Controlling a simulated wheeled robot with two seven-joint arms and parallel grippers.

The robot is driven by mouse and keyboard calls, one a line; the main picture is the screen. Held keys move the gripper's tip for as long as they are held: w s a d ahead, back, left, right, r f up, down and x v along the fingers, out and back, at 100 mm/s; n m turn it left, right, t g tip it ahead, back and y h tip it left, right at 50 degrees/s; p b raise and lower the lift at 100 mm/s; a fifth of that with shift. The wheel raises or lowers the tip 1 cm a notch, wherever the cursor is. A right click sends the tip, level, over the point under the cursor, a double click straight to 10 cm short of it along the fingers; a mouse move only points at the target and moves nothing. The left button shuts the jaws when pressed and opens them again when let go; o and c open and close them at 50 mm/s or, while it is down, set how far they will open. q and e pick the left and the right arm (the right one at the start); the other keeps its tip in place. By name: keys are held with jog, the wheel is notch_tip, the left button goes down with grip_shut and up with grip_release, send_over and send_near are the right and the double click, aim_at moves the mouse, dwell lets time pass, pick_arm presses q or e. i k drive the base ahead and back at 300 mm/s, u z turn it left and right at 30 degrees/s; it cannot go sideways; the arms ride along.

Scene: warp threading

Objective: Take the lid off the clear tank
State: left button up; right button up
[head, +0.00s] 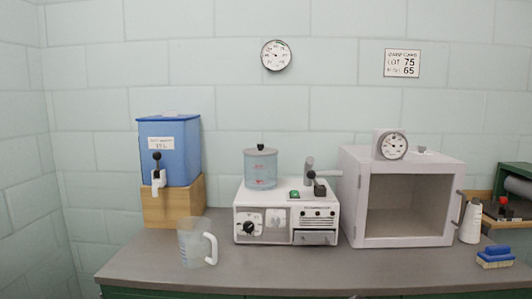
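The clear tank (260,172) is a bluish see-through cylinder with red marks. It stands upright on the left part of the white machine (286,216). Its grey lid (261,152) with a black knob (261,146) sits on top of the tank. Neither of my grippers shows in the head view.
A clear jug (192,243) stands at the counter's front left. A blue dispenser (170,148) on a wooden block (172,204) is behind it. A white open-fronted cabinet (350,195) with a dial on top stands right of the machine. The grey counter (240,268) is clear in front.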

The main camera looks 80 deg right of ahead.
aim_at(260, 151)
jog(key=z, duration=2.35)
